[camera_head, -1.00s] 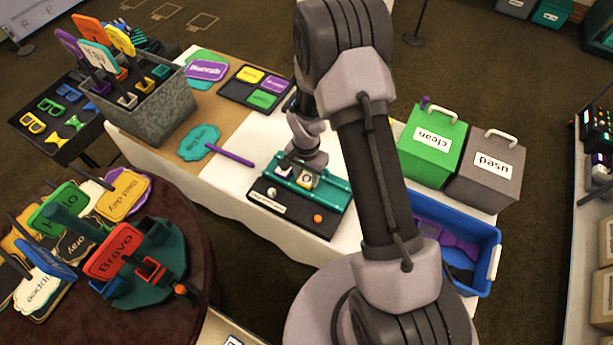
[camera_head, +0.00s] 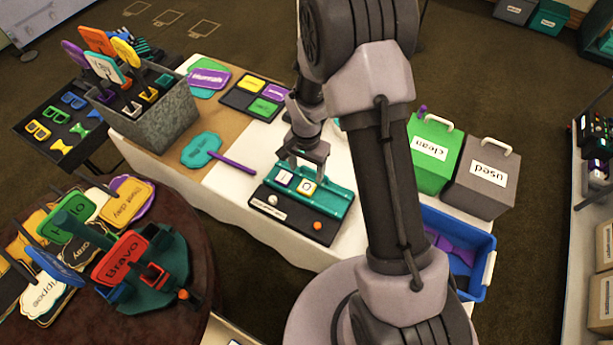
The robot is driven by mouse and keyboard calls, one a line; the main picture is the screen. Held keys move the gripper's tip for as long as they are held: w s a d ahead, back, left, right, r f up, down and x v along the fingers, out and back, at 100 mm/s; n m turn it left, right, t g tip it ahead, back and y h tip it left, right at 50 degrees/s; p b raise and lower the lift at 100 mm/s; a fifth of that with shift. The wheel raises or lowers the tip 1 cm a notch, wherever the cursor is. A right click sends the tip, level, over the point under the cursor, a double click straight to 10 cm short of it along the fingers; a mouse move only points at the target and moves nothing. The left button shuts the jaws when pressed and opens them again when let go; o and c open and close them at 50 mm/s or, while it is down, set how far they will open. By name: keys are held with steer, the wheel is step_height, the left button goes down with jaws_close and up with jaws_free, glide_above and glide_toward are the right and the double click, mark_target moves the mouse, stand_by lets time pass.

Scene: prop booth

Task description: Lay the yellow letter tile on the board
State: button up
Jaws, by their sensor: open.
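The teal board (camera_head: 335,203) is mounted on a black base (camera_head: 292,222) on the white-covered table. The yellow letter tile (camera_head: 308,187), with a dark letter on a pale face, lies on the board right of its middle. A purple-edged white tile (camera_head: 284,178) lies on the board just left of it, with a small gap between them. My gripper (camera_head: 307,166) is open and empty, above and behind the two tiles, apart from them. My arm hides part of the table to the right.
A white knob and an orange knob (camera_head: 317,225) sit on the base's front. A teal paddle sign (camera_head: 201,150) with a purple handle lies to the left. A black tray (camera_head: 254,97) of coloured signs lies behind. Green (camera_head: 432,153) and grey (camera_head: 484,176) bins stand right, with a blue crate (camera_head: 481,263) nearer.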

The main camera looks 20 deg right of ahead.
steer(key=s+a+r+n+t, duration=0.1)
steer(key=s+r, duration=0.1)
steer(key=r, duration=0.9)
steer(key=s+r+n+t, duration=0.1)
steer(key=s+r+t, duration=0.15)
steer(key=r, duration=0.85)
steer(key=s+a+r+n+t+y, duration=0.1)
steer(key=s+r, duration=0.4)
steer(key=s, duration=0.3)
steer(key=s+a+r+n+t+y, duration=0.1)
steer(key=s+a+r, duration=0.1)
steer(key=s+r, duration=0.3)
steer(key=s, duration=0.2)
steer(key=shift+s+r+n, duration=0.3)
steer(key=shift+s+r, duration=0.05)
steer(key=shift+s, duration=0.05)
